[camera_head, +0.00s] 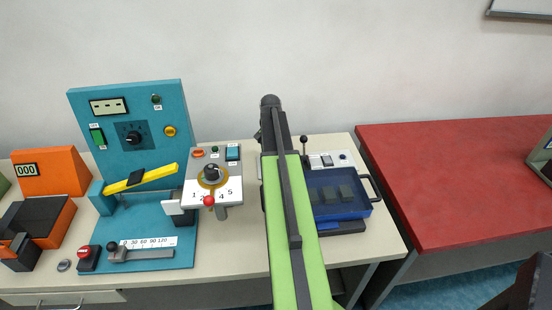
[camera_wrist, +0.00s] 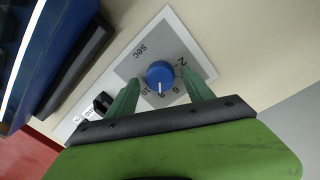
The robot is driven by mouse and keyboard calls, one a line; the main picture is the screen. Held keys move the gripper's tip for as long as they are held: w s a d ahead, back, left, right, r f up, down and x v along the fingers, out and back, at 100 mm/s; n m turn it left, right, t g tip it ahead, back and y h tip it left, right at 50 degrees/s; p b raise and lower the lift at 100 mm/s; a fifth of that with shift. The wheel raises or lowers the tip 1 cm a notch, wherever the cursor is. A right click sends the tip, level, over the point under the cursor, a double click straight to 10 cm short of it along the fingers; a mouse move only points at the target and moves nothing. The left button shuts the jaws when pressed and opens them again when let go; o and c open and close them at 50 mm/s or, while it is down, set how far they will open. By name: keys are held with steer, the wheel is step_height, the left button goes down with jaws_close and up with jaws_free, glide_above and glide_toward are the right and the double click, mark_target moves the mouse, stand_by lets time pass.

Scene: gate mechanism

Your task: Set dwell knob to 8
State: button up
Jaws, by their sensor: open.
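The dwell knob (camera_wrist: 160,74) is a round blue knob on a grey and white plate (camera_wrist: 197,38) marked "sec", with a scale running from 2 to 10. Its white pointer line faces the lower edge of the wrist view, at or very near the 8. My gripper (camera_wrist: 161,76) is open, with one green finger on each side of the knob. A gap shows between each finger and the knob, so they look apart. Part of the scale near the right finger is hidden. In the head view my arm hides the knob.
A blue see-through box (camera_head: 338,192) with a dark handle stands right of my arm; a blue body also shows in the wrist view (camera_wrist: 38,55). A small black switch (camera_wrist: 102,102) sits beside the left finger. A teal gate panel (camera_head: 130,125) stands at left.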

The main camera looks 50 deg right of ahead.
step_height(320, 180, up, 17)
steer(key=w+p, duration=0.1)
steer(key=p, duration=1.6)
steer(key=shift+a+r, duration=0.15)
steer(key=shift+a, duration=0.05)
